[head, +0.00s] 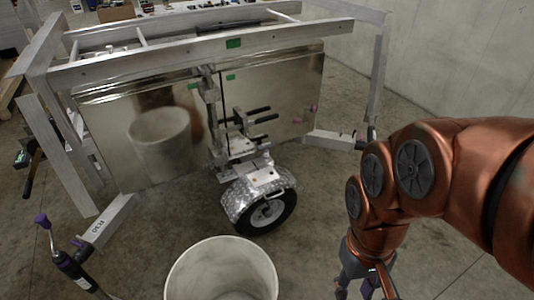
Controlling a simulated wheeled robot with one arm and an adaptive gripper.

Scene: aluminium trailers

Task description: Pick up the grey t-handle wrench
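My gripper (367,288) hangs at the bottom edge of the head view, below my copper-coloured arm. Its grey fingers look spread apart, with nothing seen between them; the tips run close to or past the picture's edge. I cannot make out a grey t-handle wrench for certain. A bracket with black-gripped bars (258,121) sits on the middle of the trailer, up and left of my gripper. Small tools on the far surface are too small to tell apart.
An aluminium trailer frame (190,48) with shiny panels stands ahead. A wheel (267,214) under a metal fender is at its middle. A white bucket (222,270) stands left of my gripper. A purple-tipped tool (72,270) is at lower left. Concrete floor is free at right.

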